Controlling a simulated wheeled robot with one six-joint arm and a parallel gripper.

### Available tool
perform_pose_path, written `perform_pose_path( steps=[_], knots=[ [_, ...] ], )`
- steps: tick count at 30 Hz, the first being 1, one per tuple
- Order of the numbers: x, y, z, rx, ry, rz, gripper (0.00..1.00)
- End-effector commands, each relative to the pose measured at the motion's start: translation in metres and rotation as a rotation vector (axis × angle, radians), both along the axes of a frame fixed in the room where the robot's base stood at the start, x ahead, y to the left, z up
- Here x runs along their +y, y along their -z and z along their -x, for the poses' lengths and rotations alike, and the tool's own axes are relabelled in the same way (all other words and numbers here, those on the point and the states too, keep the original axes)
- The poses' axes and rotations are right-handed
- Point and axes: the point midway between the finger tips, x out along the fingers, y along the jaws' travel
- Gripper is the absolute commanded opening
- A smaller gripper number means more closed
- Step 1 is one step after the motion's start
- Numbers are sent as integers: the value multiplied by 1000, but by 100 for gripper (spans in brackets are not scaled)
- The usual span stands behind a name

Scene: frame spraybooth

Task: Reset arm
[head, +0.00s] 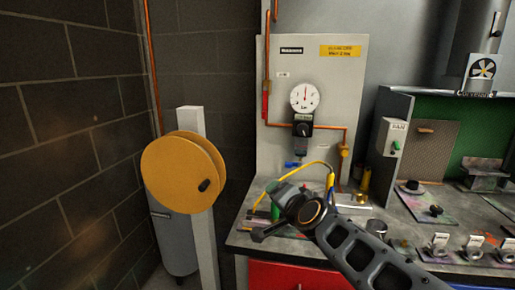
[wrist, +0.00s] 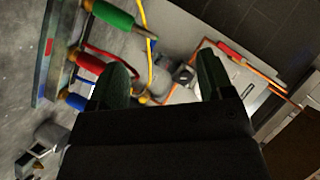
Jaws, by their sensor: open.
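My arm reaches in from the lower right of the head view, and my gripper (head: 262,235) is near the front left corner of the workbench. In the wrist view my gripper (wrist: 160,80) has its two dark fingers spread apart with a wide gap. No held object shows between them. Behind the gap are a yellow hose (wrist: 147,45), a brass fitting and part of the gauge panel. A green-handled tool (wrist: 112,14) and a red-handled one (wrist: 90,62) lie left of the fingers.
The workbench (head: 245,240) carries a row of small metal parts (head: 474,247) at right. A panel with a round gauge (head: 305,97) and copper pipes stands behind. A yellow reel (head: 180,172) on a white post stands left. A green-backed booth (head: 450,125) is at right.

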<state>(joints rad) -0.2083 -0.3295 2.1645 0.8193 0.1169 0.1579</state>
Motion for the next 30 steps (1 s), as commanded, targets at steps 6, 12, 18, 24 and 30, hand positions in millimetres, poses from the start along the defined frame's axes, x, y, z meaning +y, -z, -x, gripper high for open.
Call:
perform_pose_path(
  steps=[6, 12, 18, 24, 30],
  knots=[
    [-19, 53, 83, 346, -366, 480, 74],
    [-82, 62, 168, 679, -543, 805, 74],
    [-99, 43, 180, 704, -500, 833, 74],
    [-102, 39, 180, 700, -486, 828, 74],
    [-102, 40, 179, 700, -486, 828, 74]
  ],
)
